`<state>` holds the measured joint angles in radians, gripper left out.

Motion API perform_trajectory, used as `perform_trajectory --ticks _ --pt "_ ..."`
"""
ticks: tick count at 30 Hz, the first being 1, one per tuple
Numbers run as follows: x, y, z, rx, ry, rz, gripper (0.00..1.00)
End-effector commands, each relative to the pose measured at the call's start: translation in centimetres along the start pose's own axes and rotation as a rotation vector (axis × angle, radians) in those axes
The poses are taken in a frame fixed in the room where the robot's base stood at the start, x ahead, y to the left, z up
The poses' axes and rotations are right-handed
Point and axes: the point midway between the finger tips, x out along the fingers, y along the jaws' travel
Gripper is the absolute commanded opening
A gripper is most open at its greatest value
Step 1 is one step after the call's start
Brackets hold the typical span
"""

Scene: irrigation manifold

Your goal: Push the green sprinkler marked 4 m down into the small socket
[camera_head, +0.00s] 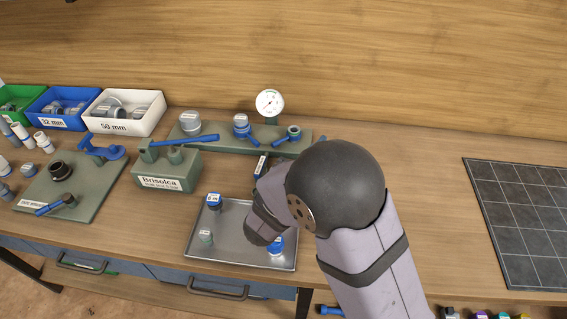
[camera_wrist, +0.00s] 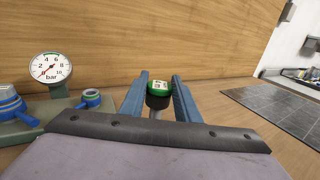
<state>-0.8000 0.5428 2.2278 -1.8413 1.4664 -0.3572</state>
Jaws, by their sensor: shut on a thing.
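My gripper (camera_wrist: 160,82) shows in the wrist view with its two blue fingers on either side of a green-capped sprinkler (camera_wrist: 159,86). It is shut on this sprinkler, which has a black body, a pale stem below and a light label too small to read. In the head view my arm hides the sprinkler and most of the gripper. A small blue-ringed socket (camera_head: 293,132) stands at the right of the green manifold base; it also shows in the wrist view (camera_wrist: 91,97), left of the fingers and apart from the sprinkler. I cannot tell whether it is the task's socket.
A pressure gauge (camera_head: 270,103) rises behind the manifold base (camera_head: 222,143), which carries blue-handled fittings. A metal tray (camera_head: 235,258) holds several caps in front. Bins stand at the back left. A dark tiled mat (camera_head: 520,215) lies right; the bench before it is clear.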

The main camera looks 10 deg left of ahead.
Motion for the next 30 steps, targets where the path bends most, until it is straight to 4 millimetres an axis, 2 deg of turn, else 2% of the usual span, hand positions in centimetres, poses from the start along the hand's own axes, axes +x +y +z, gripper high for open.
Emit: perform_trajectory --ticks 1,6,8,12,21,24,30 --pt "1.8 -0.7 0.2 0.004 -0.002 -0.030 0.03" --pt "6.8 -1.0 1.1 0.003 -0.004 -0.047 0.03" --pt "8.4 -0.5 1.5 0.004 -0.004 -0.031 0.03" --pt "10.8 2.6 2.6 0.002 -0.004 0.063 0.03" --pt "10.9 11.2 5.0 -0.001 -0.004 0.320 0.03" --pt "10.4 13.5 5.1 -0.003 -0.002 0.401 0.03" --pt "9.7 15.4 3.9 -0.004 0.000 0.478 0.03"
